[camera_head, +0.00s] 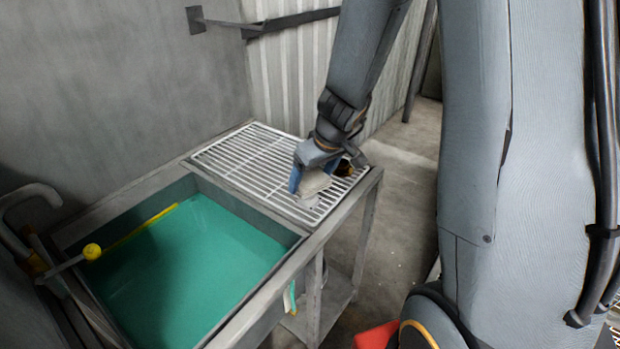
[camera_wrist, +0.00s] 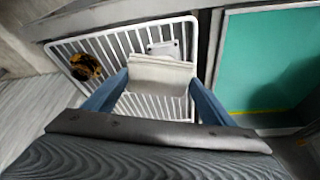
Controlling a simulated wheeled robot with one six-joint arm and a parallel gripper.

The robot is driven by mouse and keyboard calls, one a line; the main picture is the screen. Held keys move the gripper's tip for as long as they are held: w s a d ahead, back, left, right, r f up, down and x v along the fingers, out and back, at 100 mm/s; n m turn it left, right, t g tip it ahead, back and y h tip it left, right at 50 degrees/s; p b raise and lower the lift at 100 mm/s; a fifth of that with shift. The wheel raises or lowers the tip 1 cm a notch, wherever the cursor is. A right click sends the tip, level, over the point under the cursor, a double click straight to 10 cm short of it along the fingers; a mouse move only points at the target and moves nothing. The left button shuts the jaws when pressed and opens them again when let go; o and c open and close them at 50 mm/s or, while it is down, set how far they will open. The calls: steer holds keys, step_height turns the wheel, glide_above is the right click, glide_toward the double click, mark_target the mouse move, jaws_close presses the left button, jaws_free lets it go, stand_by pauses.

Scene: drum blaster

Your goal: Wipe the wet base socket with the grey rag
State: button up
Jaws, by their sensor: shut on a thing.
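My gripper (camera_head: 311,190) is low over the white slatted rack. In the wrist view its two blue fingers (camera_wrist: 160,88) are closed on the sides of the pale grey folded rag (camera_wrist: 160,72), which spans the gap between them. The rag also shows below my wrist in the head view (camera_head: 316,183). Just beyond the rag's upper edge, a small light grey plate (camera_wrist: 165,47) lies on the rack; it may be the base socket, partly hidden by the rag. I cannot tell whether the rag touches it or whether it is wet.
A yellow and black object (camera_wrist: 86,66) lies on the white rack (camera_head: 240,160), to the left in the wrist view. Beside the rack is a tank of green liquid (camera_head: 180,265). Walls close off the back.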

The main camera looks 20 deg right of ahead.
steer(key=shift+w+d, duration=0.25)
steer(key=shift+d, duration=0.5)
steer(key=shift+s+a+b, duration=0.1)
steer(key=shift+s+a, duration=0.15)
steer(key=shift+a, duration=0.45)
steer(key=shift+s+a+b, duration=0.15)
steer(key=shift+s+a, duration=0.05)
steer(key=shift+a, duration=0.55)
steer(key=shift+s+a+b, duration=0.1)
steer(key=shift+s+a, duration=0.15)
steer(key=shift+a, duration=0.45)
steer(key=shift+w+d+b, duration=0.2)
steer(key=shift+d+b, duration=0.05)
steer(key=shift+d, duration=0.45)
steer(key=shift+w+d+b, duration=0.25)
steer(key=shift+d, duration=0.5)
steer(key=shift+w+d+b, duration=0.2)
steer(key=shift+d+b, duration=0.05)
steer(key=shift+d, duration=0.45)
steer(key=shift+s+a, duration=0.2)
steer(key=shift+a, duration=0.5)
steer(key=shift+s+a, duration=0.25)
steer(key=shift+a, duration=0.45)
steer(key=shift+s+a, duration=0.2)
steer(key=shift+a, duration=0.5)
